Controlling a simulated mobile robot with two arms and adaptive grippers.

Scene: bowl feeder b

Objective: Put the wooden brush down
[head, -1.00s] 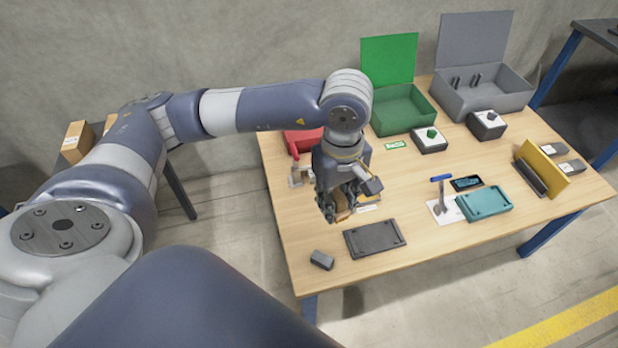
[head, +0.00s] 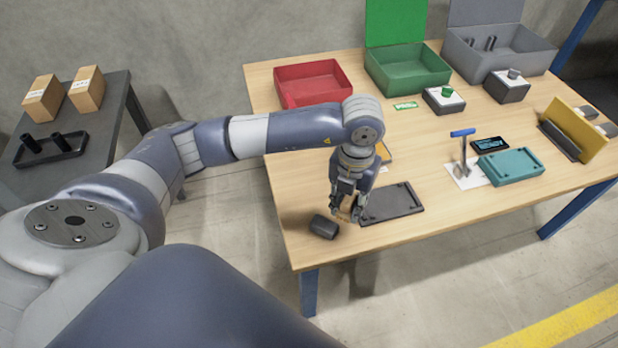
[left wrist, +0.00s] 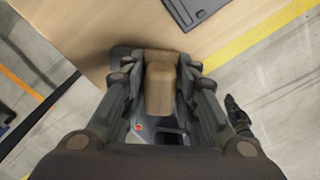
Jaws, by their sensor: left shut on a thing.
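My left gripper (head: 347,212) points down at the table's front left part, between a dark grey block and a dark flat tray. It is shut on the wooden brush (left wrist: 160,85), whose tan wooden body shows between the fingers in the left wrist view. In the head view the fingers hide most of the brush, and only a small tan part shows low between them. The brush is at or just above the table top (head: 300,185); I cannot tell whether it touches.
The dark block (head: 323,227) lies close left of the gripper, near the front edge. The dark tray (head: 392,203) lies close right. A red bin (head: 313,84) and a green bin (head: 408,70) stand behind. A teal tray (head: 510,165) lies farther right.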

